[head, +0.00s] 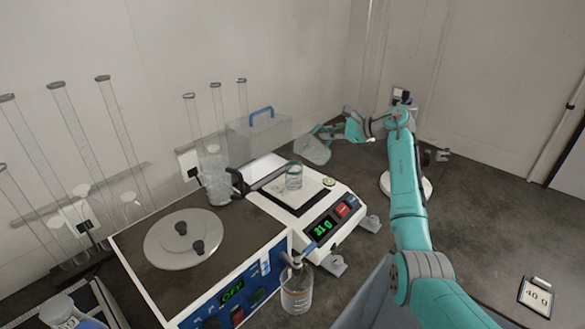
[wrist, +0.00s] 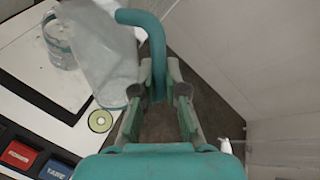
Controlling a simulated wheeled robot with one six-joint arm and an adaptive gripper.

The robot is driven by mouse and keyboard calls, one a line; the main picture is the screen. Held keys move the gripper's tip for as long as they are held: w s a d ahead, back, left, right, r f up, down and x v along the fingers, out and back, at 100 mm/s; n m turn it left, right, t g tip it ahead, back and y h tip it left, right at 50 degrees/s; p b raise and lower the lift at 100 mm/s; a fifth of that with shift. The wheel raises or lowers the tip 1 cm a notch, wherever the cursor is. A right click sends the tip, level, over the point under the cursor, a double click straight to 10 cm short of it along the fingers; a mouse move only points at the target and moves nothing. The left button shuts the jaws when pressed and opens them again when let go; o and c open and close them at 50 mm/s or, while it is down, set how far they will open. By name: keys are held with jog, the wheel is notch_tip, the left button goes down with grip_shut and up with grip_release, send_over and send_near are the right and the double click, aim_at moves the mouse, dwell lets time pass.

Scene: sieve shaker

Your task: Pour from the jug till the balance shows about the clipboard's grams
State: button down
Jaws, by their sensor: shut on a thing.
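The clear jug (head: 315,152) with a teal handle is held in the air beside the balance, right of the beaker, and looks tilted. My gripper (head: 347,131) is shut on its handle; the wrist view shows the fingers (wrist: 159,88) around the teal handle (wrist: 158,50) and the jug's cloudy body (wrist: 103,60). A glass beaker (head: 294,177) stands on the balance pan and also shows in the wrist view (wrist: 60,45). The balance (head: 336,207) has a green display (head: 323,228) that looks like 31 g. The clipboard (head: 537,296) reads about 40 g. No stream is visible.
A sieve shaker box (head: 150,290) with a round lid stands left of the balance. Tall glass tubes (head: 125,130) and a clear box with a blue handle (head: 260,135) stand behind. The dark bench at right is mostly clear.

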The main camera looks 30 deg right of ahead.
jog(key=shift+a+r, duration=0.2)
jog(key=shift+r, duration=0.05)
dwell(1.3)
jog(key=shift+n+h+p, duration=0.3)
jog(key=shift+p, duration=0.4)
dwell(1.0)
